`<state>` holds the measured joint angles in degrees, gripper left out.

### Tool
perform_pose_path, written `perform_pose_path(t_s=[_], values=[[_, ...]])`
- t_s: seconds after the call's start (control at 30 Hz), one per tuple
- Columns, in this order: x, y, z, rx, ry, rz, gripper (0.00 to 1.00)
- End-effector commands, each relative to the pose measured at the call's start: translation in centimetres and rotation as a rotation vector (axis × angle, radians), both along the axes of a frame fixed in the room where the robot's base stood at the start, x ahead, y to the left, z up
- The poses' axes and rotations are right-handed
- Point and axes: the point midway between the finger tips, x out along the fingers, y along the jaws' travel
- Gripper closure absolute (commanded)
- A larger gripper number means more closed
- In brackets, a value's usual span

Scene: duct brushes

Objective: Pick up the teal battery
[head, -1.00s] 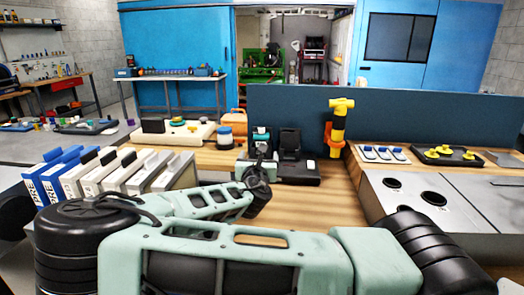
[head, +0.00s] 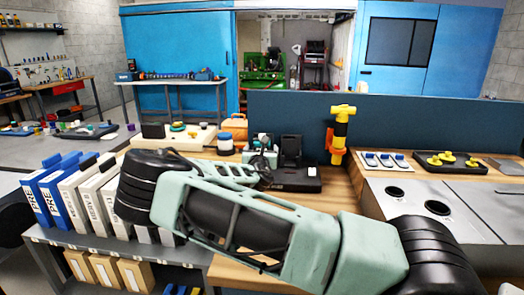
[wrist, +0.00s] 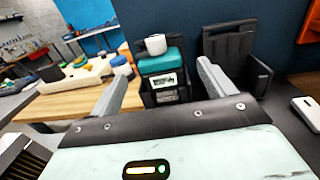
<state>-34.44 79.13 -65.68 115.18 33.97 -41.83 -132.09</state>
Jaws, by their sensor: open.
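The teal battery (wrist: 163,64) sits upright in a black charger slot in the wrist view, with a white round piece at its top and a label on the black part below. It also shows small in the head view (head: 262,139), near the middle of the bench, partly hidden by my arm. My gripper (wrist: 163,72) is open and empty. Its two grey fingers point toward the battery, one on each side of it in the picture. The battery looks beyond the fingertips; the remaining gap is hard to judge. I see no contact.
An empty black charger slot (wrist: 230,55) stands right of the battery. A dark blue panel (head: 400,125) rises behind the bench. A yellow and orange tool (head: 341,135) stands to the right. Blue and white binders (head: 75,195) stand at left.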

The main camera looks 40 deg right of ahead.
Motion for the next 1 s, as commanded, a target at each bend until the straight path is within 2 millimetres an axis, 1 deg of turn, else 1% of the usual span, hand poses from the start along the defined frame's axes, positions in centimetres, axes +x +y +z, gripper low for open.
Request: perform_pose_path(t_s=[0.13,0.3,0.4,0.63,0.67,0.7,0.77,0.8,0.87,1.0], values=[[1.4,-1.5,0.2,0.002,-0.004,-0.003,0.18],[3.0,-3.0,0.0,0.001,-0.001,-0.002,0.18],[3.5,-3.5,0.0,0.001,-0.001,-0.002,0.18],[3.5,-3.5,-0.1,0.001,-0.001,-0.002,0.18],[3.5,-3.5,-0.1,0.001,-0.001,-0.002,0.27],[3.5,-3.5,-0.1,0.001,-0.001,-0.002,0.38],[3.5,-3.5,-0.1,0.001,-0.001,-0.001,0.54],[3.5,-3.5,-0.1,0.001,-0.001,-0.001,0.65],[3.5,-3.5,-0.1,0.001,-0.001,-0.001,0.81],[3.6,-3.5,0.0,0.0,-0.003,-0.001,0.81]])
